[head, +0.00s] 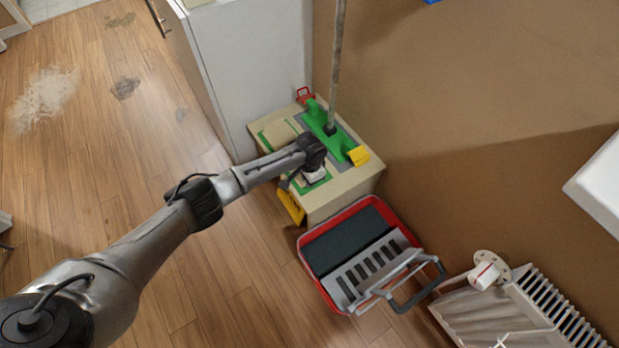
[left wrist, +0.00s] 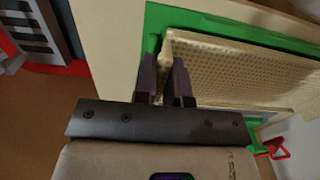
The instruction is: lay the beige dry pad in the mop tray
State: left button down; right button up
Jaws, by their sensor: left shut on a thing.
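The beige pad (head: 279,134) lies on a green-edged area (head: 264,146) on top of the low beige cabinet. Its dimpled surface fills the right of the left wrist view (left wrist: 245,72), with a green border (left wrist: 152,45) around it. My left gripper (left wrist: 166,82) is shut on the pad's near edge. In the head view this gripper (head: 313,176) is at the cabinet top's front, its fingertips largely hidden. A red-rimmed tray (head: 304,246) with a dark floor and a grey slotted part stands on the floor beside the cabinet. My right gripper is not in view.
A green mop head (head: 326,126) with an upright pole (head: 337,60) stands on the cabinet (head: 350,183), close to the pad. A yellow piece (head: 357,156) lies at its end. A radiator (head: 515,310) stands right of the tray. The wooden floor at left is open.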

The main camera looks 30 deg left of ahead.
pick_arm(q)
jog(key=shift+f, duration=0.35)
dwell(0.3)
jog(key=c, duration=1.1)
grip_release()
notch_tip(320, 180, up, 14)
jog(key=p, duration=0.6)
jog(key=shift+p, duration=0.35)
jog(key=shift+d+f, duration=0.1)
